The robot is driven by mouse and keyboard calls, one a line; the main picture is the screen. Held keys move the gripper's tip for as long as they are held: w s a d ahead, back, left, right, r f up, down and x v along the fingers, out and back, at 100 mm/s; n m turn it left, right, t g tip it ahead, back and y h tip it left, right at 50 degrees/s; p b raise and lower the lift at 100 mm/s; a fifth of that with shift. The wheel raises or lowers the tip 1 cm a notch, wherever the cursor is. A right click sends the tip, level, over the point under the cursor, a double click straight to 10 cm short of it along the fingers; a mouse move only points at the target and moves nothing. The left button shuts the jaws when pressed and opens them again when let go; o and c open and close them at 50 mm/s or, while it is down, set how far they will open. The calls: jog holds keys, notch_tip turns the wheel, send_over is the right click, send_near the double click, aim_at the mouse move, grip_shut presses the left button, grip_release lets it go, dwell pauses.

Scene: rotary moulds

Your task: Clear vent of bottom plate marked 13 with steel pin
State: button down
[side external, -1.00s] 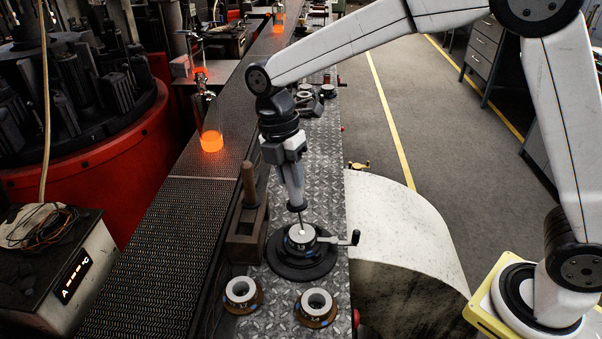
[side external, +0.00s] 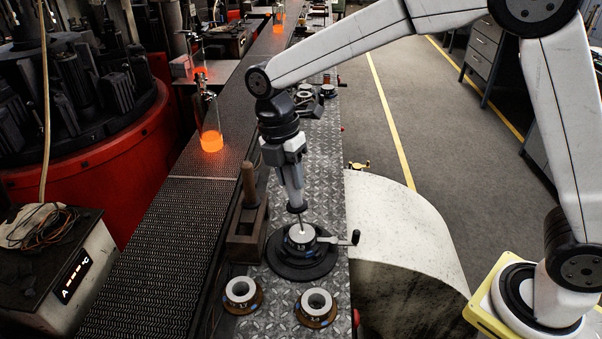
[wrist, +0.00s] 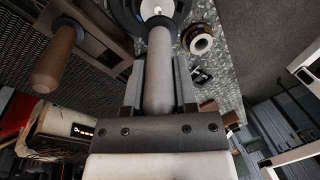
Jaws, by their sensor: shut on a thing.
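My gripper (side external: 291,188) is shut on the steel pin (side external: 300,217) and holds it upright, pointing down. In the wrist view the pin's thick handle (wrist: 158,85) sits between the fingers. The pin's thin tip reaches the middle of a pale round bottom plate (side external: 300,235), which sits on a dark round stand with a side crank. How deep the tip is in the vent cannot be told. The number on this plate is not readable.
Two more ring-shaped plates (side external: 241,291) (side external: 316,302) lie on brown discs in front. A wooden-handled tool stands in a dark block (side external: 247,220) to the left. A mesh conveyor (side external: 150,260) with glowing bottles (side external: 211,140) runs at the left. A pale curved drum (side external: 400,240) stands at the right.

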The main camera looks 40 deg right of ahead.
jog(key=shift+f, duration=0.55)
dwell(1.5)
jog(key=shift+r, duration=0.1)
jog(key=shift+r, duration=3.55)
